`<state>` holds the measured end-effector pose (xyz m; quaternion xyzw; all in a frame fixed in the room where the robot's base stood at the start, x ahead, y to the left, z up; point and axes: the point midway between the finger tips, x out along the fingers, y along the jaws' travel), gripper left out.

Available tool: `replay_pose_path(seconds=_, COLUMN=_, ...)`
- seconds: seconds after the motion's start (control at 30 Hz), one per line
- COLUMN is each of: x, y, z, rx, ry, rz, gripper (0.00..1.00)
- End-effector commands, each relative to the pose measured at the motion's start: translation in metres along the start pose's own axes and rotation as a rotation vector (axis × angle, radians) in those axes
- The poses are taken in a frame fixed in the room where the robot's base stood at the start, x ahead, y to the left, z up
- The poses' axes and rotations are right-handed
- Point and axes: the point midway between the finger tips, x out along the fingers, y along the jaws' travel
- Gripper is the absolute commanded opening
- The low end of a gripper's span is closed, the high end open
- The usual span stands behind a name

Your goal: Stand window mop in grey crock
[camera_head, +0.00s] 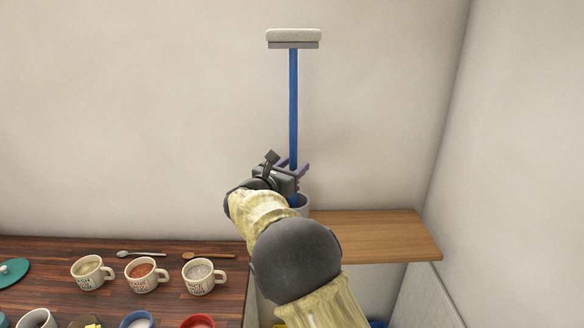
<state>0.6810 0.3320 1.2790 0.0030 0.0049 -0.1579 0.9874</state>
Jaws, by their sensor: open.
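The window mop (293,110) stands upright with its blue handle down and its pale, flat head at the top, in front of the wall. The handle's lower end goes into the grey crock (304,204), which shows only in part behind my arm. The crock stands at the left part of a light wooden shelf (383,236). My gripper (293,167) is open, with its fingers beside the lower part of the handle. I cannot tell whether the fingers touch it. The foot of the handle inside the crock is hidden.
A dark wooden counter (60,247) at the left holds several mugs, such as one with red contents (141,271), plus a metal spoon (140,254), a wooden spoon (208,255) and a teal lid (12,272). The shelf's right part is bare. A wall (520,150) bounds the right side.

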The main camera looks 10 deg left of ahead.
Motion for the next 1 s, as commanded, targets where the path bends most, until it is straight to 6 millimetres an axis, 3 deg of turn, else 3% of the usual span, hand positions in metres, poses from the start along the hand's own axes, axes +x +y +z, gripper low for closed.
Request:
replay_pose_path(seconds=0.27, x=-0.017, y=0.001, z=-0.002, rx=0.000, ry=0.000, rz=0.004, gripper=0.45)
replay_pose_path(seconds=1.0, x=-0.158, y=0.002, z=-0.002, rx=0.001, ry=0.000, rz=0.004, gripper=0.45)
